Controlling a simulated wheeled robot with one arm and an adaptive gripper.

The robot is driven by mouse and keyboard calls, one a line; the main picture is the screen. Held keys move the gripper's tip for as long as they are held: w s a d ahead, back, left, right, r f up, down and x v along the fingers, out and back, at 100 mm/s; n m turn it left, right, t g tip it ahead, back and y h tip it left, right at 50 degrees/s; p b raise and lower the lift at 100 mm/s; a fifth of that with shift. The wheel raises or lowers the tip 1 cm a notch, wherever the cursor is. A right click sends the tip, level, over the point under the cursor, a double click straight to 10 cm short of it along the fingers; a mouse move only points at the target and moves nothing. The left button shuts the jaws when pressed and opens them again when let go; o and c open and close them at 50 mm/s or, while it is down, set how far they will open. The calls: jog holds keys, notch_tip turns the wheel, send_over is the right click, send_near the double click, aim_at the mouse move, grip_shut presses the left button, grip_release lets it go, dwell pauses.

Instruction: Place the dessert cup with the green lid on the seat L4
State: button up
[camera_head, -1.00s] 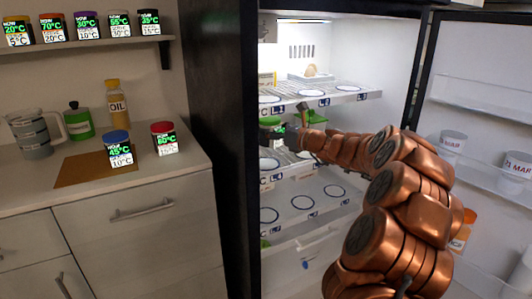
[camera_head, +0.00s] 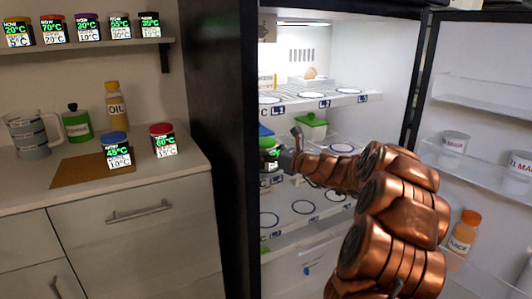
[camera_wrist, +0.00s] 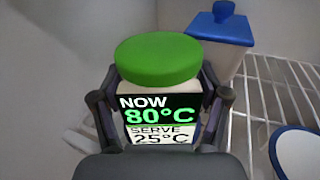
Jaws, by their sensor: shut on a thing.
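The dessert cup with the green lid (camera_wrist: 158,58) is upright between the fingers of my gripper (camera_wrist: 160,112) in the wrist view. Its label reads NOW 80°C, SERVE 25°C. In the head view my gripper (camera_head: 280,158) is inside the open fridge at the left, at the middle shelf, and the cup's dark label (camera_head: 270,163) shows partly there. I cannot tell whether the cup touches the shelf. A white seat with a blue rim (camera_wrist: 300,153) lies on the wire shelf to the right in the wrist view. No label reading L4 is legible.
A blue-lidded container (camera_wrist: 221,38) stands just behind the cup, to the right. A green-lidded container (camera_head: 311,130) stands on the middle shelf. Ringed seats (camera_head: 304,207) on the shelf below look empty. The fridge wall is close on the left in the wrist view.

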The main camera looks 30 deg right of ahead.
jog(key=shift+f, duration=0.15)
jog(key=o, duration=1.5)
jog(key=shift+s+r, duration=0.1)
jog(key=shift+r, duration=0.1)
jog(key=p+v, duration=0.1)
jog(key=v, duration=1)
jog(key=shift+s+p, duration=0.35)
jog(key=shift+p, duration=0.05)
jog(key=shift+d, duration=0.1)
